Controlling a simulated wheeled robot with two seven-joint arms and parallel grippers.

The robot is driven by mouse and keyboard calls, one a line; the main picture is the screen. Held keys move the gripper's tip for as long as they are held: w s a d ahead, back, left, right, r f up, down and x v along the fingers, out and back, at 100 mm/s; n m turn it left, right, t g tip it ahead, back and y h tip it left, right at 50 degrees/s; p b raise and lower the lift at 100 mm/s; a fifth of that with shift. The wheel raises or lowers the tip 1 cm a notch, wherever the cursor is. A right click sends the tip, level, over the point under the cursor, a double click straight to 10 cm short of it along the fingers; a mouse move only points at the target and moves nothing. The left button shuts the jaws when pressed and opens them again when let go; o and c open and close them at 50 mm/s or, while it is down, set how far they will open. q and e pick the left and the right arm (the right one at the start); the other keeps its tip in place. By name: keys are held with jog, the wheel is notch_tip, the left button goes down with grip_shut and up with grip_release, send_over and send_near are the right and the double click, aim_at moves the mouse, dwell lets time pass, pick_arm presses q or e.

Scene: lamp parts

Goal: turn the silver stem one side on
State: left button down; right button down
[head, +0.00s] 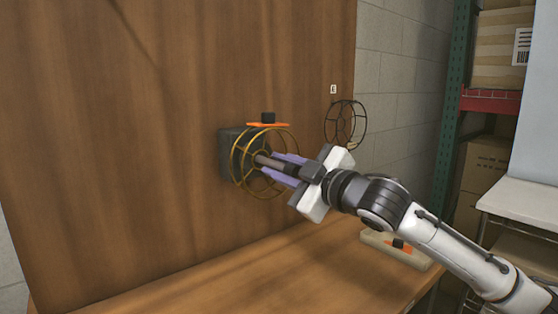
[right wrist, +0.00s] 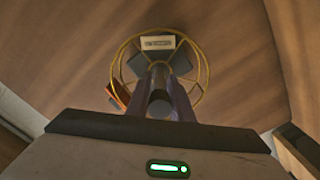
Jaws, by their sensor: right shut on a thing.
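The silver stem (head: 264,160) sticks out from the middle of a gold spoked wheel (head: 236,172) in front of a dark grey box (head: 228,154) on the upright wooden panel. My right gripper (head: 273,164) has its two purple fingers on either side of the stem and is shut on it. The right wrist view shows the stem's round end (right wrist: 160,108) between the fingers, with the gold wheel (right wrist: 208,75) around them. The fingers hide part of the stem and spokes. My left gripper is not in view.
An orange bar (head: 266,125) with a black knob sits above the grey box. A dark spoked wheel (head: 346,122) stands at the panel's right edge, below a small label (head: 333,89). A beige block (head: 378,245) with an orange piece lies on the wooden table (head: 230,270).

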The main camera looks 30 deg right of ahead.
aim_at(297, 176)
jog(key=shift+n, duration=0.3)
jog(key=c, duration=1.6)
grip_release()
jog(key=shift+o, duration=0.2)
jog(key=shift+s, duration=0.1)
jog(key=s+b, duration=0.1)
jog(key=s, duration=0.2)
jog(key=s+b, duration=0.1)
jog(key=s, duration=0.1)
jog(key=shift+s+d+f+b, duration=0.15)
jog(key=shift+f+b, duration=0.15)
jog(key=shift+s+d+r+b, duration=0.15)
jog(key=shift+s+b, duration=0.2)
jog(key=shift+s, duration=0.9)
jog(key=shift+s+d+r+b, duration=0.15)
jog(key=shift+s+b, duration=0.15)
jog(key=shift+s, duration=0.9)
